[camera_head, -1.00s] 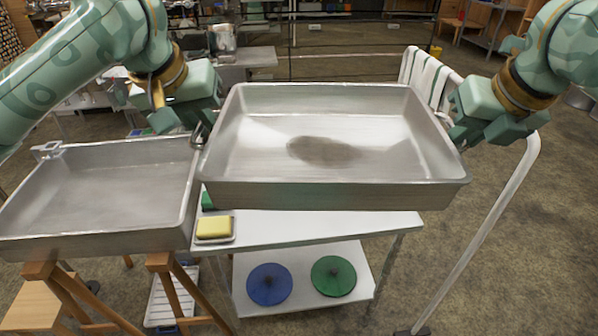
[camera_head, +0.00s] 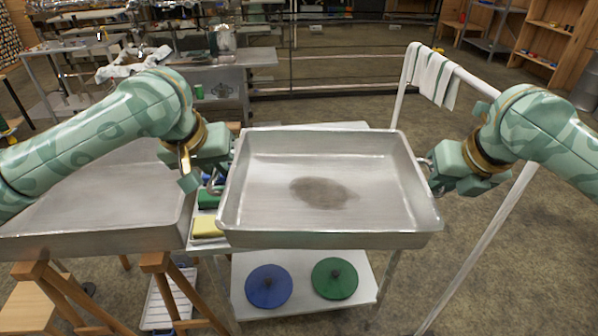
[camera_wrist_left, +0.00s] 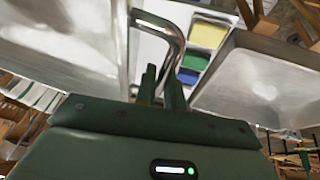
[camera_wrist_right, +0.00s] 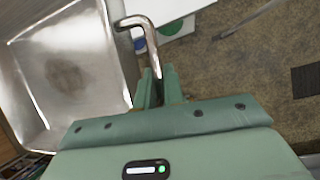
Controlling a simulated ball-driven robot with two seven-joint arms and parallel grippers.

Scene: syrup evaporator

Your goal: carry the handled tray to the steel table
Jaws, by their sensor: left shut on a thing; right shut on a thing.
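The handled tray (camera_head: 330,240) is a shallow steel pan with a dark stain on its floor. It is held roughly level over a light-topped two-tier table (camera_head: 348,126), whose top it mostly hides; I cannot tell whether it touches. My left gripper (camera_head: 213,182) is shut on the tray's left handle, a bent metal bar (camera_wrist_left: 165,30) in the left wrist view. My right gripper (camera_head: 432,175) is shut on the right handle (camera_wrist_right: 146,40), seen in the right wrist view.
A second steel pan (camera_head: 90,240) on wooden trestles stands close at the left. A yellow sponge (camera_head: 207,227) is on the table's left end. Blue (camera_head: 269,287) and green (camera_head: 334,279) discs lie on the lower shelf. A white rail with towels (camera_head: 433,75) stands at the right.

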